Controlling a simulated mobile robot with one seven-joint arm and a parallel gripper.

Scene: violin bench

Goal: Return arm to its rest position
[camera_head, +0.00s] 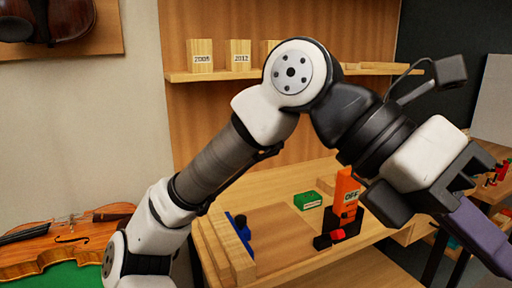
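My arm rises from the lower left, bends at a white and black elbow near the top centre, and reaches down to the right. My gripper (468,192) is at the right, in the air in front of the bench (290,262). Its black finger parts point to the lower right. A purple bar (478,236) is at its end and runs out of the picture at the right edge. I cannot tell whether the bar is a finger part or a held thing, nor whether the gripper is open or shut.
An orange block marked OFF (346,191) stands in a black holder on the bench, left of my gripper. A green box (308,200) and wooden strips (226,250) lie nearby. A shelf (220,75) is behind the arm. A violin (65,243) lies at lower left.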

